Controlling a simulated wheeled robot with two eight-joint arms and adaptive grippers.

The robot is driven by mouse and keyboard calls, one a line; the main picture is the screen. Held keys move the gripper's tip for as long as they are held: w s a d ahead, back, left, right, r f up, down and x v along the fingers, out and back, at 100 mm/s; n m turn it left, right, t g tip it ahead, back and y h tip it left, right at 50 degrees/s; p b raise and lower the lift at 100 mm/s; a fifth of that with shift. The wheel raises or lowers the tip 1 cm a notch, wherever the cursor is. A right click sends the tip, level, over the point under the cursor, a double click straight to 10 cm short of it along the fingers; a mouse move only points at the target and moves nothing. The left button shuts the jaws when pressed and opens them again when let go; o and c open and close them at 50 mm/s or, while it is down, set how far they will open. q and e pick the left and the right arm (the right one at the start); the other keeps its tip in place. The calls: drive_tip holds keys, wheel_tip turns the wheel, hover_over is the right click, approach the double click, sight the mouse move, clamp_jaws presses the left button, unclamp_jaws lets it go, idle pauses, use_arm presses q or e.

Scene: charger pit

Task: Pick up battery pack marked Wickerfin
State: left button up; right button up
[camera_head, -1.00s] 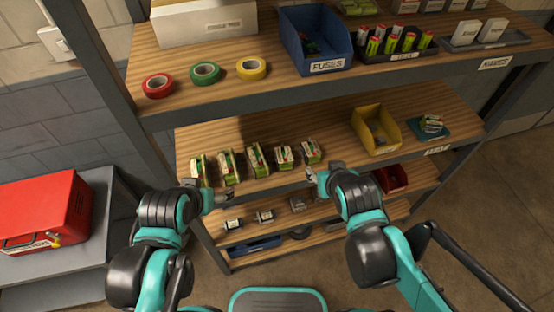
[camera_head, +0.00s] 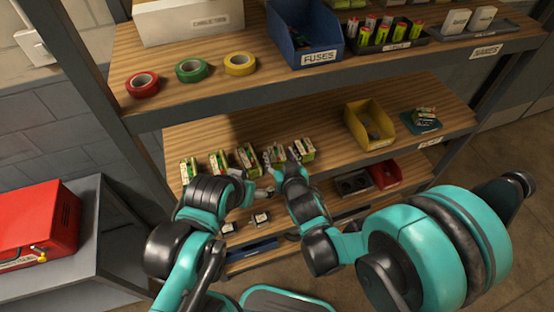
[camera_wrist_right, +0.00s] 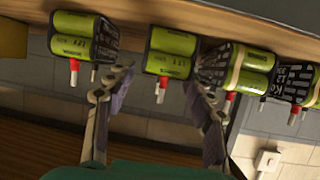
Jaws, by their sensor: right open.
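Several green battery packs with printed labels stand in a row on the middle shelf; I cannot read which is marked Wickerfin. My right gripper (camera_head: 279,158) is open in front of the row, at the fourth pack from the left (camera_head: 275,153), partly hiding it. In the right wrist view, the open fingers (camera_wrist_right: 160,78) point at a green pack (camera_wrist_right: 170,52) with a red-tipped lead, roughly between them; I see no grip on it. Neighbouring packs stand close on both sides. My left gripper (camera_head: 247,186) is near the shelf's front edge, its fingers too small to judge.
The middle shelf (camera_head: 330,118) also holds a yellow bin (camera_head: 358,132) and a teal pad (camera_head: 422,127) with another pack. The upper shelf overhangs behind, with tape rolls and a blue fuse bin (camera_head: 297,40). A red bin (camera_head: 385,174) is below. A red toolbox (camera_head: 38,225) stands left.

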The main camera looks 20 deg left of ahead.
sight(274, 148)
drive_tip(key=shift+w+a+f, duration=0.2)
drive_tip(key=shift+w+a, duration=0.05)
drive_tip(key=shift+w, duration=0.2)
drive_tip(key=b+x, duration=0.1)
drive_tip(key=x, duration=0.3)
drive_tip(key=shift+a+f+b, duration=0.2)
drive_tip(key=shift+a+b, duration=0.05)
drive_tip(key=shift+b, duration=0.15)
drive_tip(key=shift+w+a, duration=0.15)
drive_tip(key=shift+w, duration=0.2)
drive_tip(key=c, duration=0.3)
clamp_jaws()
